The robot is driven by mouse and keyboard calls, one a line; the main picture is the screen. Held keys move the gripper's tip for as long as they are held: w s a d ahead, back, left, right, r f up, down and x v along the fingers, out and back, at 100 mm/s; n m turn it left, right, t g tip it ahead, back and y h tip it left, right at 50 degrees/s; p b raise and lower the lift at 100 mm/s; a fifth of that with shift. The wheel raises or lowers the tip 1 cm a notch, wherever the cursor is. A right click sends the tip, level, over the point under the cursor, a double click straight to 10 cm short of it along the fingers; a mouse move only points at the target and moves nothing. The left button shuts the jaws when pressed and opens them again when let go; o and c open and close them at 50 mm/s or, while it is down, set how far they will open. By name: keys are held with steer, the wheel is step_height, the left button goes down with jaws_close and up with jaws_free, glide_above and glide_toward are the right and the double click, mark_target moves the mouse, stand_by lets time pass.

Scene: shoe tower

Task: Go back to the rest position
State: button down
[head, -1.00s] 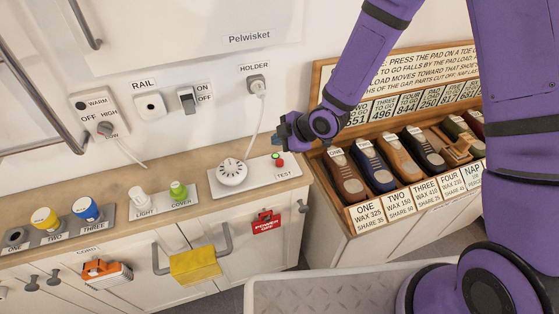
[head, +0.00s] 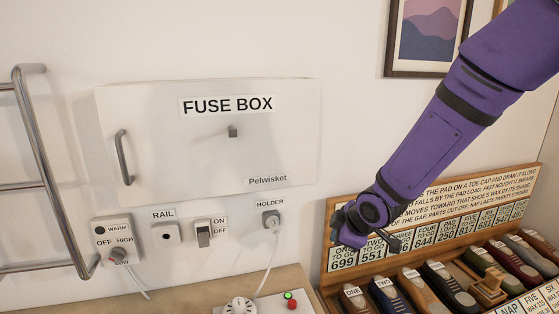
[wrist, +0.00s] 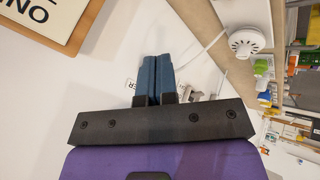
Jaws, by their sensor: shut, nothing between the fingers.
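My gripper (head: 350,228) is at the end of the purple arm. In the head view it is in front of the left end of the wooden sign board, above the shoes, and touches nothing that I can see. In the wrist view my gripper (wrist: 156,62) has its two blue fingers side by side, shut, with nothing between them. The wall and a white cable show beyond the fingertips.
A row of shoes (head: 383,289) sits in a rack below the sign board (head: 430,222). The fuse box (head: 210,140), rail socket (head: 165,235), on/off switch (head: 204,233) and holder plug (head: 271,219) are on the wall. A white round device (head: 240,305) is on the counter.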

steer(key=s+d+r+m+h, duration=0.3)
steer(key=s+d+r+m, duration=0.65)
steer(key=r, duration=0.55)
steer(key=s+d+r+m, duration=0.3)
steer(key=s, duration=0.5)
steer(key=s+d+r+m+g, duration=0.1)
steer(key=s+d+r+m, duration=0.2)
steer(key=s, duration=0.6)
steer(key=shift+s+d+r, duration=0.15)
steer(key=shift+d, duration=0.05)
